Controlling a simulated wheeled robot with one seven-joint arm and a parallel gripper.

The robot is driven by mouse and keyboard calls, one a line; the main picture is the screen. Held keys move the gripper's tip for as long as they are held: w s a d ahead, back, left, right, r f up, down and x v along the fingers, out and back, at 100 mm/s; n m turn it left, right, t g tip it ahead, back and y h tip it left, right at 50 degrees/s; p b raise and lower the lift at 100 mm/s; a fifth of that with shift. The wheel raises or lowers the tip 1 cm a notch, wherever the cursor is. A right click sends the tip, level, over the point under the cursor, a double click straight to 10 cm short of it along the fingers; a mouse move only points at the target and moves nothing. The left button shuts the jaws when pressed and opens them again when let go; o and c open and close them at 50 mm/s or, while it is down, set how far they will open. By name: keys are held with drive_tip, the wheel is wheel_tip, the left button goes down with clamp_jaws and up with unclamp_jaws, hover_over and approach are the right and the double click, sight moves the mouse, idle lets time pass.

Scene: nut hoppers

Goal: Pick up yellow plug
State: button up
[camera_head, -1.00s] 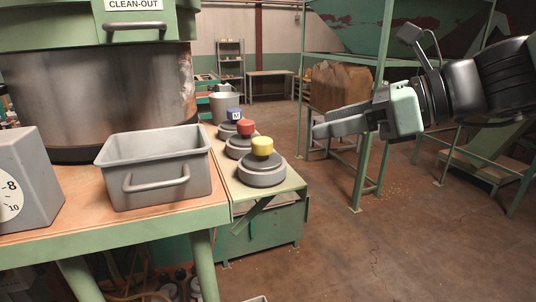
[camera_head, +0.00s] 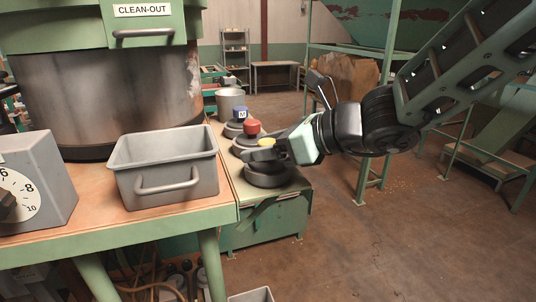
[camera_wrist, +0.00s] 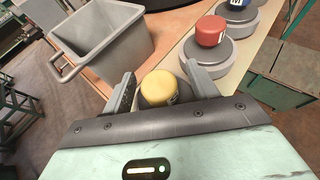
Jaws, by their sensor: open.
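The yellow plug (camera_wrist: 159,87) sits on a round grey base, nearest in a row on the green-edged shelf. In the head view only the top of the yellow plug (camera_head: 266,142) shows, with a finger across its front. My gripper (camera_wrist: 158,92) is open, with one finger on each side of the plug in the wrist view. I cannot tell whether either finger touches it. In the head view my gripper (camera_head: 262,153) comes in from the right at the plug's height.
A red plug (camera_head: 251,127) and a blue plug (camera_head: 240,112) stand on similar bases behind. A grey bin (camera_head: 170,172) is left of the row on the wooden table. A grey dial box (camera_head: 42,184) is further left. The floor at right is open.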

drive_tip(key=shift+w+a+f, duration=0.25)
drive_tip(key=shift+w+a, duration=0.05)
drive_tip(key=shift+a, duration=0.25)
drive_tip(key=c, duration=1.2)
